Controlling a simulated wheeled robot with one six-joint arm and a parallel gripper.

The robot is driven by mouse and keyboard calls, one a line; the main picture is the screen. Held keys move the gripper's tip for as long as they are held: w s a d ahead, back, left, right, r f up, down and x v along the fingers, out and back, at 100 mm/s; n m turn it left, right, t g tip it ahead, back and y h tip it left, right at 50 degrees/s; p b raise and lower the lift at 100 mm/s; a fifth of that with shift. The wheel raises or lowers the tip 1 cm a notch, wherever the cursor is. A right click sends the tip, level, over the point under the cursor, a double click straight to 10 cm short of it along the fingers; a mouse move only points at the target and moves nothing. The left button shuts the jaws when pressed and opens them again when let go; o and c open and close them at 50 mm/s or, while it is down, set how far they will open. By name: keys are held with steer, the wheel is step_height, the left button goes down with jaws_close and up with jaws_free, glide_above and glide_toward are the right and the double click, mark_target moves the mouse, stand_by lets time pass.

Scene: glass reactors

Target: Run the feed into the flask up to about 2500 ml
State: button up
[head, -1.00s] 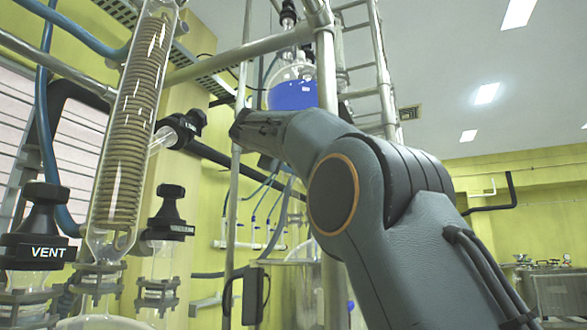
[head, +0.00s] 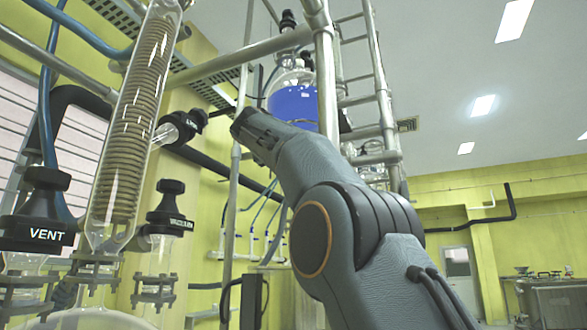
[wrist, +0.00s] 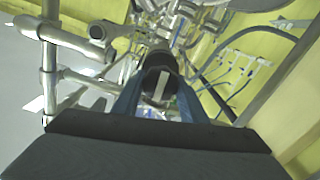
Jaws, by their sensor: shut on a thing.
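A round glass vessel (head: 293,103) with blue liquid hangs behind the frame post. Clear glass of another round vessel (head: 95,318) shows at the bottom left, mostly cut off. I cannot read a volume scale on either vessel.
A glass coil condenser (head: 133,130) stands at the left. Black valves stand near it: one marked VENT (head: 45,220), one beside the condenser (head: 170,210) and one higher up (head: 180,130). Steel frame posts (head: 327,90) stand close to my arm. Open room lies at the right.

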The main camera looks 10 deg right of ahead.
steer(key=shift+f+m+b, duration=0.1)
steer(key=shift+m+b, duration=0.25)
steer(key=shift+m, duration=1.25)
steer(key=o, duration=1.1)
steer(key=shift+c, duration=0.2)
steer(key=b+v, duration=0.2)
steer(key=v, duration=0.5)
steer(key=shift+s+a+b, duration=0.2)
steer(key=shift+s+b, duration=0.15)
